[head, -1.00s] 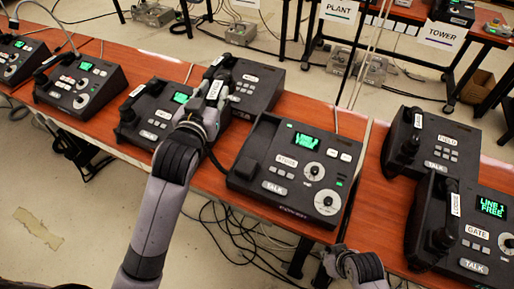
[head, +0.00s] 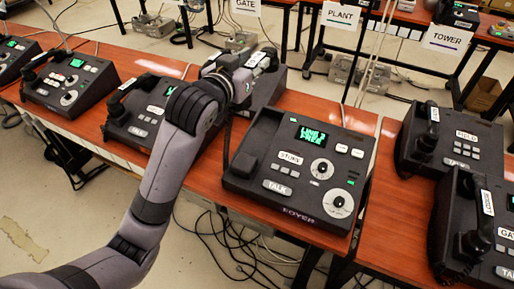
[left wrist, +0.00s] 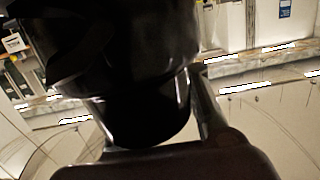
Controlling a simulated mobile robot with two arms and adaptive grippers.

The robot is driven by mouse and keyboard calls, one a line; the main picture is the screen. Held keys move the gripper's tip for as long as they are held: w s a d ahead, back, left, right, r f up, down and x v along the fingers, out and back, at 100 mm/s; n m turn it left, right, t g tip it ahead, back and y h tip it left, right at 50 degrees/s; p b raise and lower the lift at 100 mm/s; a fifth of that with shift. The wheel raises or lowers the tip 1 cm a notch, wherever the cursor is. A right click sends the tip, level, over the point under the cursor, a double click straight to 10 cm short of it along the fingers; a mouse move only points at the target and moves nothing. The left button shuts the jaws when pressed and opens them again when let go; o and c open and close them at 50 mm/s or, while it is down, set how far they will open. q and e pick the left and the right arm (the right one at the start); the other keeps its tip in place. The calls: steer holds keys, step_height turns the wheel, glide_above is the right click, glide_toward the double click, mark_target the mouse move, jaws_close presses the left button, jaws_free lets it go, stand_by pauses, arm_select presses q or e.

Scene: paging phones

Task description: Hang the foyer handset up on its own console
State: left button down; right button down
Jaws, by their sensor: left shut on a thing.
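The foyer console (head: 318,205) sits on the orange table in the middle of the head view, its name printed on the front edge. Its cradle (head: 245,165) at the left side is empty. Its screen is lit green. My left gripper (head: 258,64) is shut on a dark handset with a white label (head: 257,58), above and behind the foyer console, over another console. The label is too small to read, and my gripper hides part of the handset. In the left wrist view a large dark shape (left wrist: 145,75), likely the handset, fills the middle. My right gripper is out of view.
Other consoles with handsets stand left (head: 145,115) and far left (head: 75,85). A console (head: 268,88) is partly hidden behind my left gripper. Cords hang below the table.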

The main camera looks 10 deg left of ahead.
arm_select(q)
steer(key=shift+d, duration=0.1)
steer(key=shift+w+f, duration=0.1)
steer(key=shift+f, duration=0.15)
step_height(320, 180, down, 19)
steer(key=shift+d+f+b, duration=0.1)
steer(key=shift+f+b, duration=0.1)
steer(key=shift+b, duration=0.45)
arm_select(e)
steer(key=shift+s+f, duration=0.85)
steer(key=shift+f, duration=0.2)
arm_select(q)
steer(key=c, duration=1.7)
jaws_free()
steer(key=shift+f, duration=0.2)
steer(key=o, duration=0.5)
steer(key=shift+r, duration=0.1)
